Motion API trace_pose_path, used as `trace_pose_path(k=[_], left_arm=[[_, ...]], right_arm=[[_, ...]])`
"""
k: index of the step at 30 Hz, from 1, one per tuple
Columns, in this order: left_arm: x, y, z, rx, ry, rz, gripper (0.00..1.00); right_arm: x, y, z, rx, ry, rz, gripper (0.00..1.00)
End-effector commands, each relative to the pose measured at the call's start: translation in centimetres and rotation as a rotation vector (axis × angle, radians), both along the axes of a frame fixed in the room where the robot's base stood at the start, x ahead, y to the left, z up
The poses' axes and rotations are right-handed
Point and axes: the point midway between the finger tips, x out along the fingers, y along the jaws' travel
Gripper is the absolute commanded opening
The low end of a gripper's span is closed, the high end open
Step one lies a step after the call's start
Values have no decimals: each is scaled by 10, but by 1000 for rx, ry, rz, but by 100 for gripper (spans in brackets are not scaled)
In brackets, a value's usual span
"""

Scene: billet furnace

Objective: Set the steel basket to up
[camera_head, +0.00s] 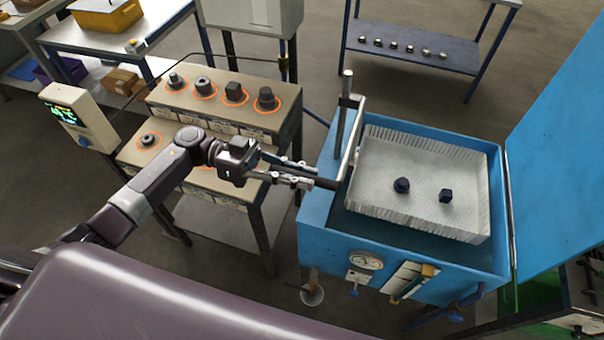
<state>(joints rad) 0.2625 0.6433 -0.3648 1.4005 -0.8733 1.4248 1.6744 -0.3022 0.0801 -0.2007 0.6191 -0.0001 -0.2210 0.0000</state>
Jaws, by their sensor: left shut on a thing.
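The steel basket (420,215) is a pale mesh tray with ridged sides, inside the open blue tank (395,268). Two dark metal pieces lie on it, a round one (401,185) and a blocky one (446,196). A bent metal handle bar (351,135) runs at the basket's left side, beside an upright post (346,95). My left gripper (312,177) reaches in from the left over the tank's left rim and is shut on the dark grip (327,184) of the handle. The basket's underside is hidden. My right gripper is out of view.
A stepped stand (215,120) with several dark parts in orange rings is left of the tank. A small display box (78,117) is beside it. The blue lid (560,165) stands open at right. A gauge (366,260) is on the tank front.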

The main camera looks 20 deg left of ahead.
Motion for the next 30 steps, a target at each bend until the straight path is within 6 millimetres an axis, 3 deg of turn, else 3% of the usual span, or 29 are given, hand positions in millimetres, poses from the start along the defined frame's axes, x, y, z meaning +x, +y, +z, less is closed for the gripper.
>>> trace_pose_path(k=[1, 6, 17, 30], left_arm=[[4, 0, 9, -15, -13, 5, 18], [3, 0, 7, -12, -9, 4, 33], [2, 9, 3, -5, -3, 4, 33], [6, 95, 5, -7, -6, 6, 33]], right_arm=[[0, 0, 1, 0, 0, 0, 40], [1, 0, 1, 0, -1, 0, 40], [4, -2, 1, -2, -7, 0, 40], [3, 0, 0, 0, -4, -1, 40]])
